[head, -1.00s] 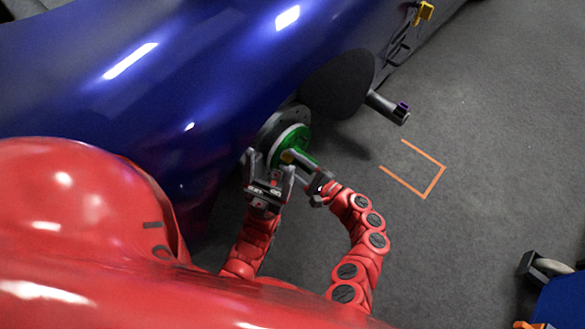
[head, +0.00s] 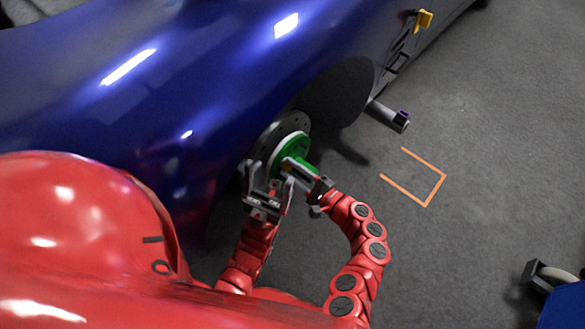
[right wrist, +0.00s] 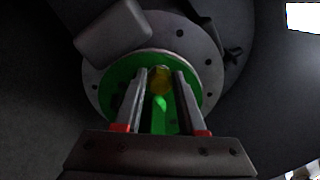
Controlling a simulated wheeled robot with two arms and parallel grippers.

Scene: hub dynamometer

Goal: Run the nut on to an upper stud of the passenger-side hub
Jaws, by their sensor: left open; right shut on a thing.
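The hub is a green disc (head: 285,146) in front of a dark grey drilled disc (head: 294,122) on the side of the blue car. In the right wrist view the green disc (right wrist: 122,72) lies right behind my fingertips. My right gripper (right wrist: 160,82) is shut on a brass-yellow nut (right wrist: 160,78), which shows between its fingertips against the green face. I cannot tell whether the nut is on a stud. In the head view my right gripper (head: 305,178) hides the nut. My left gripper (head: 266,178) is open, fingers up, beside the hub's lower left edge.
The blue car body (head: 190,90) bounds the left and top. Orange floor marks (head: 428,198) lie further right on clear grey floor. A blue wheeled item (head: 562,300) stands at lower right.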

